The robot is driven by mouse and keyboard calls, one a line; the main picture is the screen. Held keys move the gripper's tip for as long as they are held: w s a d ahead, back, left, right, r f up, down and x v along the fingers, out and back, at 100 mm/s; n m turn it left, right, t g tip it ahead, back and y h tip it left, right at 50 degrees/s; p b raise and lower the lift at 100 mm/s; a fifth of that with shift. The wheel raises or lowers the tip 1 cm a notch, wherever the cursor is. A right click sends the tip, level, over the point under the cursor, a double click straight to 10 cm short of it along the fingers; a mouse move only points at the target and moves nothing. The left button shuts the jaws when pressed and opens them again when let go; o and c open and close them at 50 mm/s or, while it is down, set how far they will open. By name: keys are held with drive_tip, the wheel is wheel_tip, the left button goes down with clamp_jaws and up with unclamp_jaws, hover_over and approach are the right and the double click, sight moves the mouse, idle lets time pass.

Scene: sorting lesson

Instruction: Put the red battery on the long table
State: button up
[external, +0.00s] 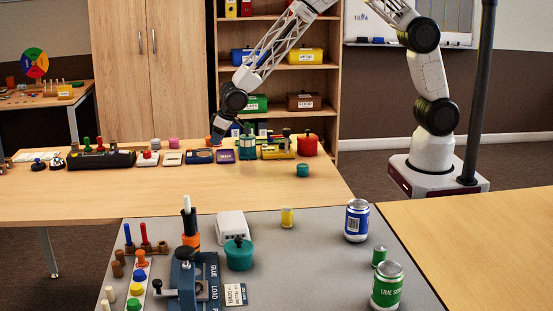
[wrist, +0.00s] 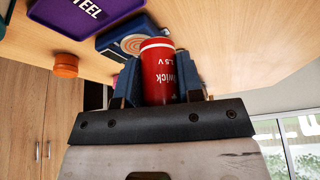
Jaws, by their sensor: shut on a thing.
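The red battery (wrist: 158,72), with white lettering and a pale end, sits between the fingers of my gripper (wrist: 160,88) in the wrist view. My gripper is shut on it. In the external view my gripper (external: 218,134) is low over the back part of the long wooden table (external: 150,200), above the row of trays. The battery cannot be made out there. The wrist view also shows the bare tabletop (wrist: 235,40). I cannot tell whether the battery touches it.
A purple tray (external: 225,157) and a blue box (external: 200,157) are close by my gripper. A green cylinder (external: 247,148) and a red pot (external: 307,145) stand to the right. The table's front half is clear. The grey bench (external: 330,265) holds cans and fixtures.

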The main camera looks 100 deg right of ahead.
drive_tip(key=s+d, duration=0.9)
drive_tip(key=d, duration=0.4)
drive_tip(key=s+d, duration=0.4)
drive_tip(key=s, duration=0.6)
drive_tip(key=s+d+m+h, duration=0.1)
drive_tip(key=s+d, duration=0.4)
drive_tip(key=s, duration=0.5)
drive_tip(key=shift+d+r+t, duration=0.2)
drive_tip(key=shift+d+t, duration=0.05)
drive_tip(key=shift+t, duration=0.15)
drive_tip(key=shift+s+f, duration=0.1)
drive_tip(key=shift+f, duration=0.15)
drive_tip(key=shift+f, duration=3.15)
drive_tip(key=shift+f, duration=0.45)
drive_tip(key=o, duration=1.1)
drive_tip(key=shift+o, duration=0.2)
drive_tip(key=shift+r, duration=0.1)
